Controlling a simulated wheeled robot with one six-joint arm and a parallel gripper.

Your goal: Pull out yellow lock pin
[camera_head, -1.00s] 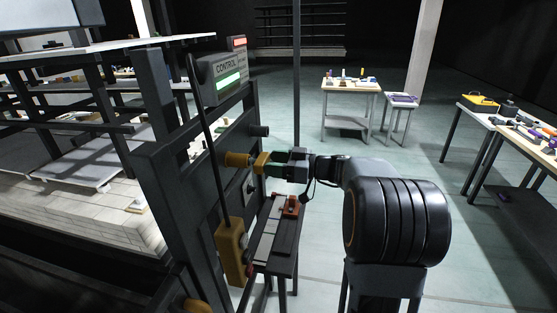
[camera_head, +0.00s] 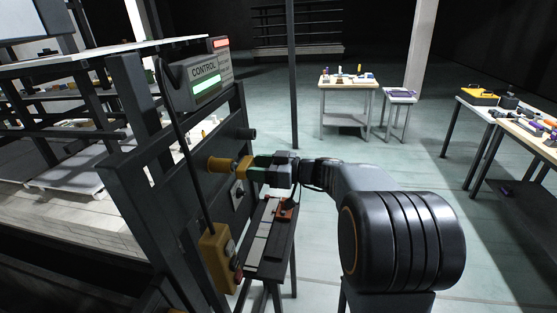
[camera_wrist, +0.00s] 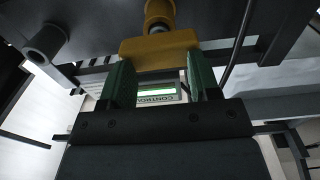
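The yellow lock pin (camera_head: 220,164) sticks out sideways from the dark upright frame, with a yellow block-shaped handle (camera_head: 243,169) on its outer end. The handle also shows in the wrist view (camera_wrist: 160,48), with the round pin body (camera_wrist: 159,14) behind it. My gripper (camera_head: 262,167) is level with the pin, its green fingertips right at the handle. In the wrist view my gripper (camera_wrist: 161,72) has its fingers apart, with a clear gap between them. The handle lies across the fingertips and looks wider than the gap. Whether they touch it is unclear.
A grey control box (camera_head: 206,78) with green and red lights hangs above the pin. A yellow pendant box (camera_head: 217,256) hangs below it on a cable. A narrow dark stand (camera_head: 268,238) is under my gripper. Open floor lies right, before the tables.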

